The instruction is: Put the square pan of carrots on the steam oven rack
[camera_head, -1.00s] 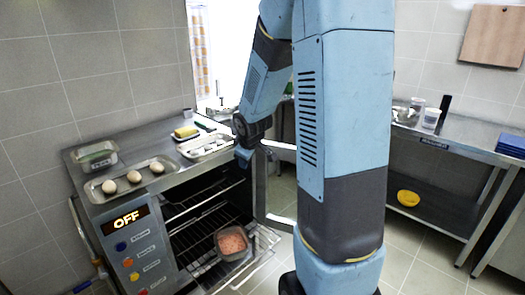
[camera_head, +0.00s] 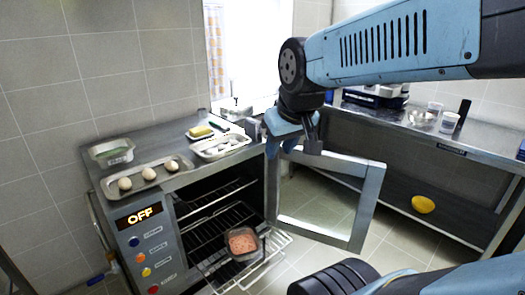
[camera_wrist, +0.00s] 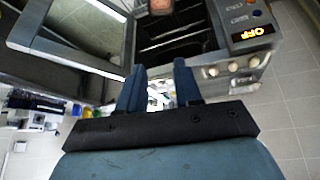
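The square pan of carrots (camera_head: 243,243), a dark-walled pan with orange-pink contents, rests on the steam oven rack (camera_head: 272,262), which sticks out of the open oven. The pan also shows partly at the top edge of the wrist view (camera_wrist: 161,7). My gripper (camera_head: 281,148) is above and to the right of the pan, in front of the opened oven door, clear of the pan. In the wrist view my gripper's two blue fingers (camera_wrist: 159,70) stand apart with nothing between them.
The glass oven door (camera_head: 372,205) stands swung open to the right. A tray of eggs (camera_head: 139,187), a lidded container (camera_head: 112,152) and a tray (camera_head: 220,157) sit on the oven top. A yellow bowl (camera_head: 423,204) is on the right table's lower shelf.

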